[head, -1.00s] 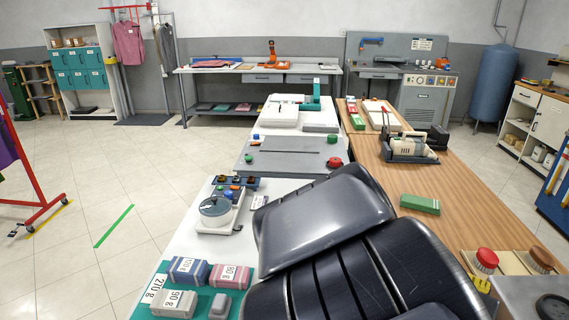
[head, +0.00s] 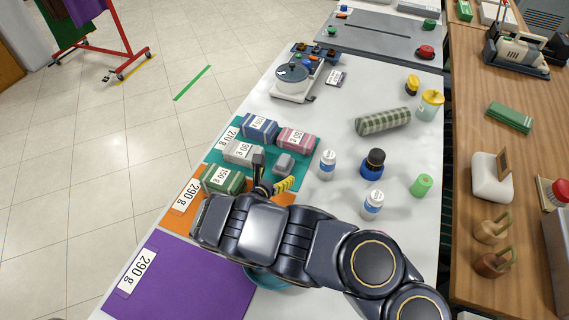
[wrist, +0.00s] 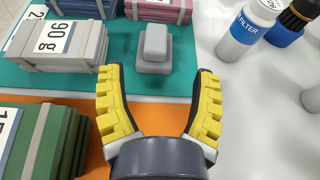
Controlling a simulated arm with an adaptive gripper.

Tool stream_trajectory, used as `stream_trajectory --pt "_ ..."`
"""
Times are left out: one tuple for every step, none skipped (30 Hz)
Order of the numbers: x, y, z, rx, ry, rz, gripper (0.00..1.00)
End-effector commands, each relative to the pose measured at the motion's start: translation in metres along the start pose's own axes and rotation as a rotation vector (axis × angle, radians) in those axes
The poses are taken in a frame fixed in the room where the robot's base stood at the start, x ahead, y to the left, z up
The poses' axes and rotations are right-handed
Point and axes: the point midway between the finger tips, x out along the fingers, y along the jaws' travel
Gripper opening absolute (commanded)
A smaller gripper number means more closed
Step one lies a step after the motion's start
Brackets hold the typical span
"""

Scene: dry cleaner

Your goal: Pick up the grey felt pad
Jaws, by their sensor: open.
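A small grey stepped block (head: 284,163), which looks like the grey felt pad, lies on the teal mat near its right edge. In the wrist view the pad (wrist: 154,52) has a wide base and a smaller raised top. It is just beyond my gripper (wrist: 160,72), in line with the gap between the yellow-lined fingertips. The fingers are spread and empty, with no contact visible. In the head view my gripper (head: 271,178) is just on the near side of the pad.
A grey 90 g parcel (head: 243,153), pink parcel (head: 296,139), blue parcel (head: 259,127) and green parcel (head: 222,179) crowd the left and far side. A white filter bottle (head: 327,165) stands to the right. The white tabletop right of the teal mat is partly clear.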

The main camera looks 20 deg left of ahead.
Motion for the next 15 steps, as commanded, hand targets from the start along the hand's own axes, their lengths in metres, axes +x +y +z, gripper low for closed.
stream_trajectory --pt "0.006 -0.001 -0.002 0.001 0.005 -0.002 0.64" --pt "0.010 -0.001 -0.001 0.003 0.005 -0.004 0.64" --pt "0.014 -0.002 0.000 0.004 0.004 -0.004 0.64" --pt "0.017 -0.002 0.000 0.004 0.004 -0.005 0.64" --pt "0.019 -0.002 0.000 0.004 0.003 -0.005 0.64" --pt "0.021 -0.001 0.001 0.004 0.002 -0.004 0.64" --pt "0.023 -0.001 0.001 0.005 0.002 -0.004 0.64" --pt "0.024 0.000 0.001 0.005 0.001 -0.004 0.64" --pt "0.028 0.001 0.002 0.007 0.001 -0.004 0.64" --pt "0.031 0.001 0.002 0.007 0.001 -0.006 0.64" --pt "0.035 0.002 0.003 0.008 0.000 -0.007 0.64" --pt "0.040 0.003 0.004 0.008 -0.001 -0.007 0.64" --pt "0.044 0.003 0.005 0.008 -0.001 -0.009 0.64" --pt "0.048 0.004 0.005 0.007 -0.001 -0.008 0.64" --pt "0.053 0.005 0.006 0.008 -0.001 -0.008 0.64"
